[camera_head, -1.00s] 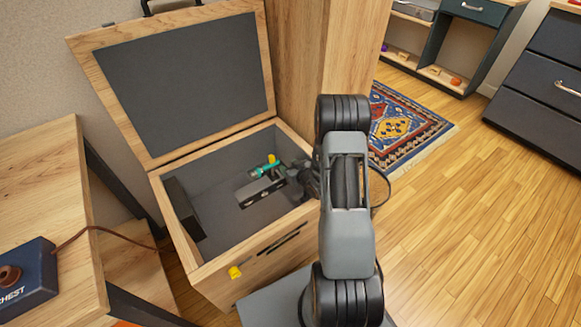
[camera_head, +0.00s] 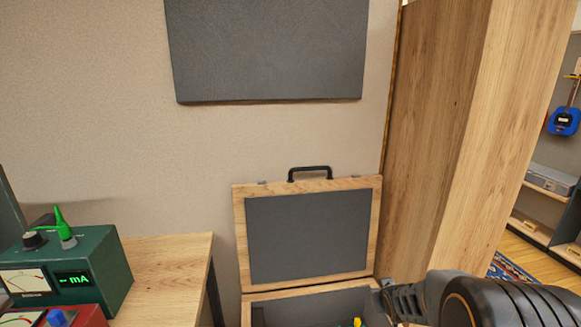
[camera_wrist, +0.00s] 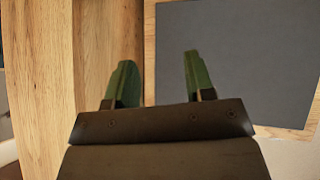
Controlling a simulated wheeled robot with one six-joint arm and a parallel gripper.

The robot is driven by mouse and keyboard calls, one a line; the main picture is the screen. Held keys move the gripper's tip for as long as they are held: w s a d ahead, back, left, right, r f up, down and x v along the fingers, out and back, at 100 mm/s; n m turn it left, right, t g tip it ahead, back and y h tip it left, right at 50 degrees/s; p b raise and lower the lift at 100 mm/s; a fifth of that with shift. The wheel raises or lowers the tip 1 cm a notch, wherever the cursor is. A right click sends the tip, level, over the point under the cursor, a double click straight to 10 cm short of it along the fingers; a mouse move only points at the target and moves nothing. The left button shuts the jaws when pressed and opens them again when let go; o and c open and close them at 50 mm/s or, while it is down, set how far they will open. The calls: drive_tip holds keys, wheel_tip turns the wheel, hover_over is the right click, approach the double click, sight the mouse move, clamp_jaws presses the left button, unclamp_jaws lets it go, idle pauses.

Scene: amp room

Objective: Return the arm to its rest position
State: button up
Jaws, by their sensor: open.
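My gripper (camera_wrist: 155,82) shows in the wrist view with its two green-tipped fingers spread apart and nothing between them. Behind the fingers are the wooden panel (camera_wrist: 45,80) and the dark-lined lid (camera_wrist: 250,60) of the chest. In the head view my arm enters at the lower right, in front of the chest's right side. The gripper's fingers cannot be made out there.
The wooden chest (camera_head: 262,297) stands open with its lid (camera_head: 308,235) raised; something yellow (camera_head: 357,322) shows inside. A tall wooden panel (camera_head: 450,130) rises at right. A green meter box (camera_head: 65,275) sits on the wooden table (camera_head: 165,265) at left.

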drive_tip(key=s+a+r+g+p, duration=0.1)
drive_tip(key=s+a+r+p, duration=0.2)
drive_tip(key=s+r, duration=0.3)
drive_tip(key=s+a+r+g+y+p, duration=0.1)
drive_tip(key=s+r+p, duration=0.4)
drive_tip(key=r, duration=0.5)
drive_tip(key=s+a+r+g+p, duration=0.3)
drive_tip(key=s+a+r, duration=0.3)
drive_tip(key=s+r, duration=0.2)
drive_tip(key=shift+s+r+m+y+p, duration=0.2)
drive_tip(key=shift+r+m+y+p, duration=0.15)
drive_tip(key=shift+p, duration=0.35)
